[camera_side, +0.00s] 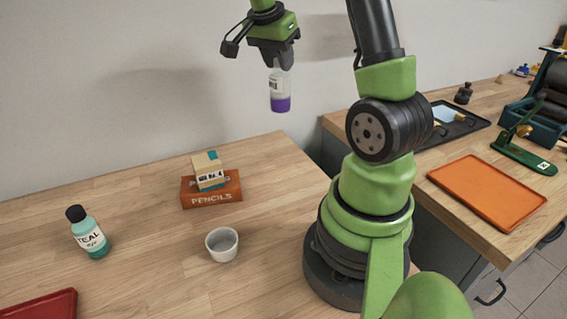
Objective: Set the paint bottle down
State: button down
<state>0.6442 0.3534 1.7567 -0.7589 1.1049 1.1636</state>
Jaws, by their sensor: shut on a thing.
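The paint bottle (280,92) is a small pale bottle with a label and purple at its lower end. It hangs upright in the air, well above the wooden table, in the upper middle of the side view. My gripper (277,66) is above it and shut on its upper end. The jaws hide the top of the bottle. The wooden table (140,210) lies below, and nothing touches the bottle's underside.
A teal bottle (88,233) with a black cap stands at the left. An orange pencils box (211,190) carries a small block (208,172). A white cup (222,245) stands nearer. A red tray (42,305) is front left. An orange tray (487,192) lies on the right counter.

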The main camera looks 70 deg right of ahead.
aim_at(283, 76)
jog(key=f, duration=0.4)
jog(key=shift+s+d, duration=0.25)
jog(key=shift+s, duration=0.15)
notch_tip(283, 76, down, 11)
jog(key=shift+f, duration=0.15)
jog(key=c, duration=0.9)
grip_release()
jog(key=shift+o, duration=0.2)
